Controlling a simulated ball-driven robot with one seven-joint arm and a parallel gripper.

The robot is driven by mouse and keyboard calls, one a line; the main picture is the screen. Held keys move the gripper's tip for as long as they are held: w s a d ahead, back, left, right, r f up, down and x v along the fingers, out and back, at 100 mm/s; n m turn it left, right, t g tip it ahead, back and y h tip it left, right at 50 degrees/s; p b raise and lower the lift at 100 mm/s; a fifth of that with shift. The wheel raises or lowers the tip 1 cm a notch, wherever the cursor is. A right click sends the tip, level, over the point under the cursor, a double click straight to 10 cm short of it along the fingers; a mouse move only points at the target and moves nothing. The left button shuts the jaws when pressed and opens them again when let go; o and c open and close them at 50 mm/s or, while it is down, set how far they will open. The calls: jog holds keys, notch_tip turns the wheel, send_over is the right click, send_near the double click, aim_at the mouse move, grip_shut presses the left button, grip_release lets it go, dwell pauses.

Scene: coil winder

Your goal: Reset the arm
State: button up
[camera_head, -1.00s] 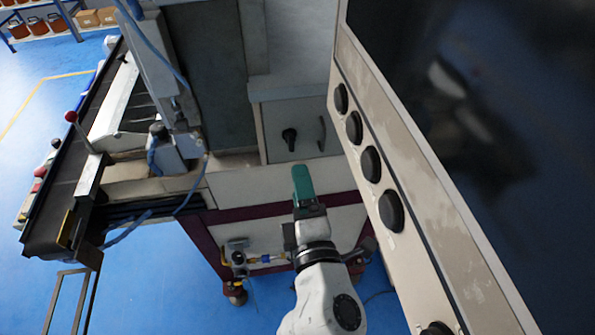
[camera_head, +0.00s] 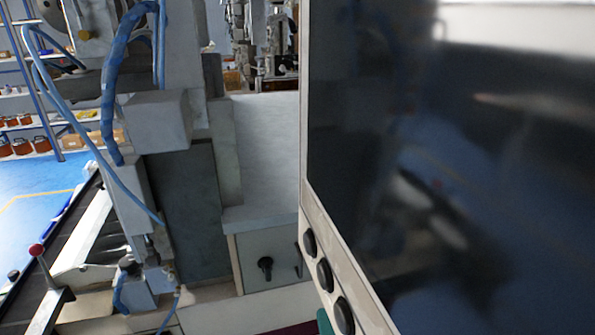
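Only a small teal tip (camera_head: 323,322) at the end of my arm shows in the head view, at the bottom edge just left of the panel's lower buttons. The rest of my gripper and arm is out of the frame below. Whether the fingers are open or shut cannot be seen, nor whether the teal part is a finger or a held thing.
A large dark screen panel (camera_head: 420,150) with round black buttons (camera_head: 325,275) fills the right side, close by. The winder's grey cabinet (camera_head: 265,255) with a black knob stands behind. A red-knobbed lever (camera_head: 37,250) and shelves (camera_head: 50,150) are at left.

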jog(key=s+d+f+m+g+h, duration=0.35)
jog(key=d+f+m, duration=0.25)
jog(key=d, duration=0.4)
jog(key=s+d+f+m+g+h, duration=0.2)
jog(key=s+d+f+m+g, duration=0.3)
jog(key=d, duration=0.4)
jog(key=s+d+f+m+g+y, duration=0.1)
jog(key=s+d+f+m+g, duration=0.1)
jog(key=s, duration=0.6)
jog(key=s+d+f+m+g+y, duration=0.2)
jog(key=s+f+m+g, duration=0.2)
jog(key=s, duration=0.4)
jog(key=shift+s+f+m+g, duration=0.2)
jog(key=shift+f+m+g, duration=0.15)
jog(key=shift+f+m, duration=0.25)
jog(key=shift+a, duration=0.1)
